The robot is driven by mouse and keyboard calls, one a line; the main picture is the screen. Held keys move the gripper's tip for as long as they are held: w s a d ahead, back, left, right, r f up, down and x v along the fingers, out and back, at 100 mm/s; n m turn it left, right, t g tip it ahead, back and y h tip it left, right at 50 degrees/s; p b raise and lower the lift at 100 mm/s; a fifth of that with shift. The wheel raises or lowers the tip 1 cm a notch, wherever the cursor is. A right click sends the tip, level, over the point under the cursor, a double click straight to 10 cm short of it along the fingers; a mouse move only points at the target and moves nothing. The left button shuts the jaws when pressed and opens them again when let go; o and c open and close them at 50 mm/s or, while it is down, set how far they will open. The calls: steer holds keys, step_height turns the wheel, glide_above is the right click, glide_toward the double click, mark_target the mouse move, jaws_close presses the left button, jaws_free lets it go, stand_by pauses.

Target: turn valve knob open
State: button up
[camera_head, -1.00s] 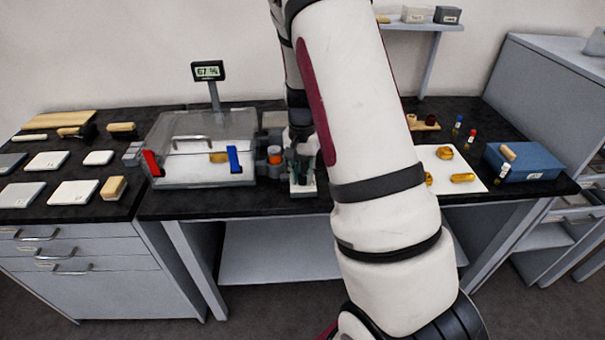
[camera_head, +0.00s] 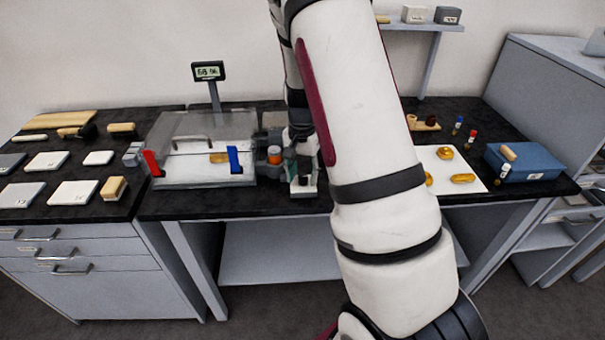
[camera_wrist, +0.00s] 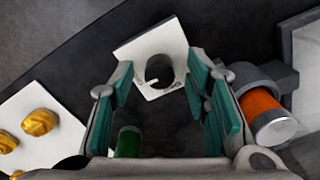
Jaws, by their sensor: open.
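The valve knob (camera_wrist: 160,69) is a dark round knob with a small white mark, on a square white plate (camera_wrist: 145,47) with small lettering. In the wrist view it lies between the green-padded fingers of my open gripper (camera_wrist: 160,78). I cannot tell whether a pad touches it. In the head view, the white plate (camera_head: 303,192) stands at the bench's front edge, right of the clear chamber (camera_head: 200,125). My gripper (camera_head: 299,168) is above the plate there, and my arm hides part of that area.
An orange-filled vial (camera_wrist: 265,112) in a grey fitting stands right of the plate, close to my right finger. A green cylinder (camera_wrist: 128,141) shows low in the wrist view. Gilt pieces (camera_head: 462,178) lie on a white sheet to the right. A display (camera_head: 208,71) stands behind the chamber.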

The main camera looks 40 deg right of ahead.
mark_target(302, 177)
step_height(302, 177, up, 12)
stand_by(0.5)
steer(key=shift+a, duration=0.1)
